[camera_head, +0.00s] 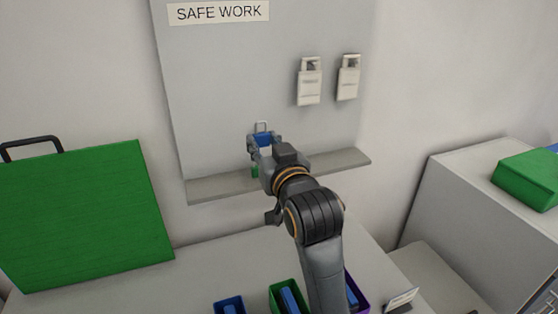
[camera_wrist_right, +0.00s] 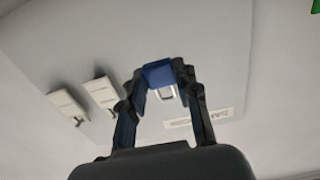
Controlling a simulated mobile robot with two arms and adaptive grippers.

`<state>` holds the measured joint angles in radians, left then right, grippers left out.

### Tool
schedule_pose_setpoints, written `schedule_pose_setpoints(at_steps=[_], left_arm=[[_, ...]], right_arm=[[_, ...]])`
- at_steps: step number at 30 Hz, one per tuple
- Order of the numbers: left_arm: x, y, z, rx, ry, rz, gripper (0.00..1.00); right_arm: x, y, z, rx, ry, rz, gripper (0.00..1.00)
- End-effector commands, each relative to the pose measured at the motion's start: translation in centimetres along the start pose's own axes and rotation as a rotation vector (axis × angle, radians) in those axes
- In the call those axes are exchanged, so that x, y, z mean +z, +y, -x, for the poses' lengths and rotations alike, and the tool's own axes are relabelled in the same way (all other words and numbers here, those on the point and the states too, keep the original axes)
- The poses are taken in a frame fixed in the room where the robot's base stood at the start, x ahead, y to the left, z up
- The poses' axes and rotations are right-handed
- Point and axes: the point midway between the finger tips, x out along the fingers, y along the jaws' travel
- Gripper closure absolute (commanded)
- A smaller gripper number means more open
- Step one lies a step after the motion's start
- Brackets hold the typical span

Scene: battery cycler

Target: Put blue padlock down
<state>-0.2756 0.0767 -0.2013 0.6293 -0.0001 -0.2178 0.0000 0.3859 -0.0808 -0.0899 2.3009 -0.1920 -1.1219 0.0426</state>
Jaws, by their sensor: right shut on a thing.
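My right gripper (camera_head: 263,142) is shut on the blue padlock (camera_head: 262,136), with the silver shackle pointing up. It holds the padlock in front of the grey board, above the narrow shelf (camera_head: 215,188). In the right wrist view the blue padlock (camera_wrist_right: 158,73) sits between the two fingertips of the right gripper (camera_wrist_right: 160,76), its shackle showing below the body. The gripper hides part of the padlock and the middle of the shelf in the head view. My left gripper is not in view.
A small green thing (camera_head: 255,172) shows below the gripper, partly hidden. Two white tags (camera_head: 309,82) hang on the board (camera_head: 220,70) under the SAFE WORK sign (camera_head: 218,12). A green case (camera_head: 90,215) stands at left. Bins with blue items (camera_head: 290,298) are on the bench. The shelf's left end is clear.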

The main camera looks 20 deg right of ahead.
Motion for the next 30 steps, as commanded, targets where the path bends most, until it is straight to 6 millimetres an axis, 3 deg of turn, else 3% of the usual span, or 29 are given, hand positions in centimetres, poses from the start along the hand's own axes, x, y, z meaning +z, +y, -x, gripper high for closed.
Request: schedule_pose_setpoints(at_steps=[4,11,14,19,24,30], left_arm=[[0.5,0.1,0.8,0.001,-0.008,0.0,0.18],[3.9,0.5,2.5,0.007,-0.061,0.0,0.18],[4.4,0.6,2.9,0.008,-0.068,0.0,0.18],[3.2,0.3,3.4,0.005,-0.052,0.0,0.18],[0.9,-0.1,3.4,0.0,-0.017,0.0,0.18],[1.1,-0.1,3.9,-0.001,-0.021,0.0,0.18]], right_arm=[[1.0,2.0,-1.4,0.005,-0.006,0.004,0.92],[3.4,6.6,-4.9,0.004,-0.006,0.004,0.92],[5.4,8.1,-6.1,0.003,-0.008,0.003,0.92],[8.1,9.9,-7.4,0.002,-0.005,0.001,0.92],[9.2,10.6,-8.0,0.001,0.0,0.002,0.92],[11.8,11.0,-8.3,0.0,-0.004,-0.001,0.92]])
